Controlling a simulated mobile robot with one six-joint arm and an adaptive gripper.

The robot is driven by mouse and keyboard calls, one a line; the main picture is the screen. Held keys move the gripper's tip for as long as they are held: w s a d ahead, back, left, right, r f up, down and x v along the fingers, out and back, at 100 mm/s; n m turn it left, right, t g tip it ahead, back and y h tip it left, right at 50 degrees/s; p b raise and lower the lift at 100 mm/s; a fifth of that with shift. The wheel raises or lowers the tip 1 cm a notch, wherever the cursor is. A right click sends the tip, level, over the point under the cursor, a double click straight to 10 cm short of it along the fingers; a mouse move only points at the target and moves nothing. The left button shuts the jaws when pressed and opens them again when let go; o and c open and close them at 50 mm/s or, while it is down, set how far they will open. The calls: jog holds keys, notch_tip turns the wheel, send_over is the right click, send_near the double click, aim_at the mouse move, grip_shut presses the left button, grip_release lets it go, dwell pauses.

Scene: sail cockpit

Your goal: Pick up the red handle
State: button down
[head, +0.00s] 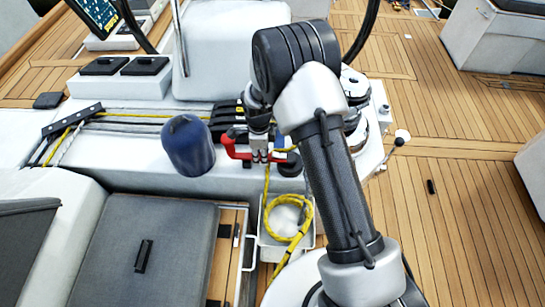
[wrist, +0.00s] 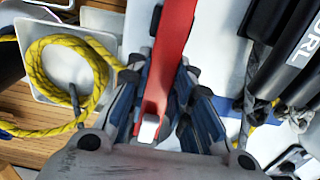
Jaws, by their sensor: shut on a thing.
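The red handle (head: 232,148) is on the white cockpit deck beside the black rope clutches in the head view. In the wrist view the red handle (wrist: 175,40) runs from the top edge down between my fingers, with a pale metal piece at its near end. My gripper (wrist: 162,84) is shut on it, one blue-grey finger on each side. In the head view my gripper (head: 259,152) is at the handle, partly hidden by my arm. I cannot tell whether the handle still touches the deck.
A dark blue cylinder (head: 188,146) stands just left of the handle. Black rope clutches (head: 227,118) are close behind it. Winches stand to the right, partly behind my arm. Open teak deck (head: 470,190) lies at right.

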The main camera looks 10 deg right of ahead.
jog(key=shift+r+p, duration=1.3)
jog(key=shift+r, duration=1)
